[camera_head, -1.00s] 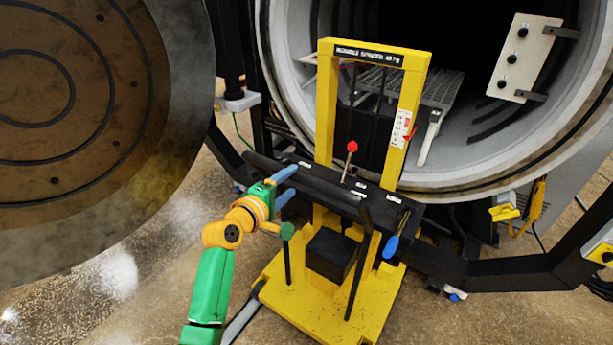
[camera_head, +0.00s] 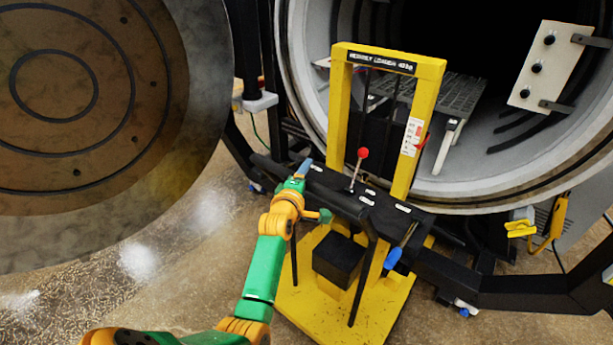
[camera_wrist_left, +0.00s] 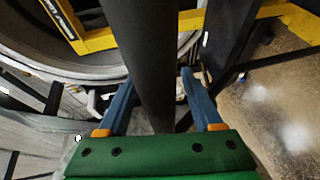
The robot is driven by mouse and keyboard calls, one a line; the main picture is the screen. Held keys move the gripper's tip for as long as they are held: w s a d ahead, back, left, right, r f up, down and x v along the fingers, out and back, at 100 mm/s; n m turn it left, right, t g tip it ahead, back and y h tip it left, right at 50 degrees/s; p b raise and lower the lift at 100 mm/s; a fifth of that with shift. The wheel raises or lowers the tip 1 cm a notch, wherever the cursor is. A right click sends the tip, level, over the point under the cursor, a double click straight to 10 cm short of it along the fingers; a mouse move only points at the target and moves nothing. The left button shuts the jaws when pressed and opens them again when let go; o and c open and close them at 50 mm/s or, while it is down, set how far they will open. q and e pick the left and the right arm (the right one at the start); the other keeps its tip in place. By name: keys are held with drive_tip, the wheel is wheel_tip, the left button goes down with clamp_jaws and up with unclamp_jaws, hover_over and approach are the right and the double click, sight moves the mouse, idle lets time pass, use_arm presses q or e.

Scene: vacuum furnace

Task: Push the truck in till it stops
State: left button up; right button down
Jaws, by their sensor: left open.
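The yellow truck (camera_head: 345,95) stands upright in front of the open round furnace, its yellow base (camera_head: 320,315) on the floor. A black handle bar (camera_head: 335,200) crosses its near side, with a red-knobbed lever (camera_head: 363,153) behind it. My left gripper (camera_head: 303,170) is at the left part of this bar. In the left wrist view its two blue fingers (camera_wrist_left: 156,82) are apart, with the thick black bar (camera_wrist_left: 150,50) running between them. I cannot tell whether they touch it. My right gripper is not in view.
The furnace opening (camera_head: 400,195) lies beyond the truck, with a grey grated rack (camera_head: 455,95) inside. The big round door (camera_head: 100,130) hangs open at left. A black floor frame (camera_head: 530,285) lies at right, and a blue-handled tool (camera_head: 393,258) hangs on the truck's right.

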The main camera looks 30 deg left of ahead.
use_arm(q)
drive_tip(key=shift+c, duration=0.3)
clamp_jaws()
idle(1.2)
